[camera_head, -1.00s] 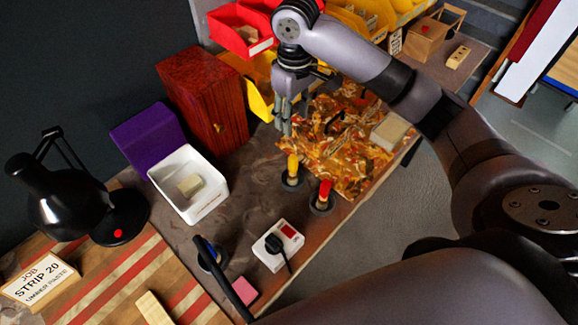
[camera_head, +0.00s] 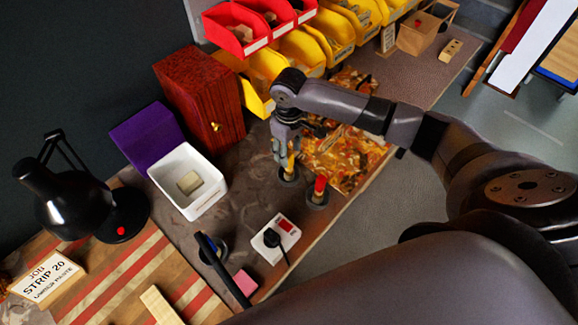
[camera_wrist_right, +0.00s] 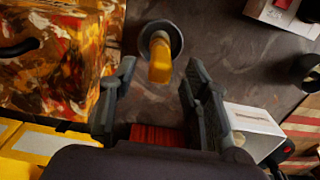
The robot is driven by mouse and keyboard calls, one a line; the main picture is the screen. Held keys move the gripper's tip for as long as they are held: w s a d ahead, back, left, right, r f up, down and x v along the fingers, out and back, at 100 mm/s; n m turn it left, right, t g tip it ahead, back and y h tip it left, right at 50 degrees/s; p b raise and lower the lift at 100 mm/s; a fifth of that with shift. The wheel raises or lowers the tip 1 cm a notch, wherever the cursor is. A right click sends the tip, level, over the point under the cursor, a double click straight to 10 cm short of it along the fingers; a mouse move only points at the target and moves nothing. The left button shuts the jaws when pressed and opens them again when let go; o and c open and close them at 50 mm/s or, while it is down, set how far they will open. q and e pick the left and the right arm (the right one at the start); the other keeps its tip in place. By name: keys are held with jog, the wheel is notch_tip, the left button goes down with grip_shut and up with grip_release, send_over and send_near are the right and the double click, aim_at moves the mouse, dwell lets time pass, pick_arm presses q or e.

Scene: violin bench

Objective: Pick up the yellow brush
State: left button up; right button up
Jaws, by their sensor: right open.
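The yellow brush (camera_head: 291,162) stands upright in a round grey holder (camera_head: 287,177) on the bench. Its yellow end also shows in the right wrist view (camera_wrist_right: 159,65), between and just beyond my fingertips. My right gripper (camera_head: 284,158) is open and points down at the brush, partly hiding it in the head view. In the wrist view the two fingers of my right gripper (camera_wrist_right: 159,84) are apart, one on each side of the brush, with nothing held. I cannot tell whether either finger touches it. My left gripper is not in view.
A red-topped brush (camera_head: 319,186) stands in a similar holder close by. A paint-spattered box (camera_wrist_right: 50,60) lies beside the yellow brush. A white tray (camera_head: 209,199), a wooden cabinet (camera_head: 205,100), yellow bins (camera_head: 302,52) and a white socket block (camera_head: 280,232) are around.

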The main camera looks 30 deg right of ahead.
jog(key=shift+f, duration=1.15)
jog(key=shift+c, duration=0.5)
grip_shut()
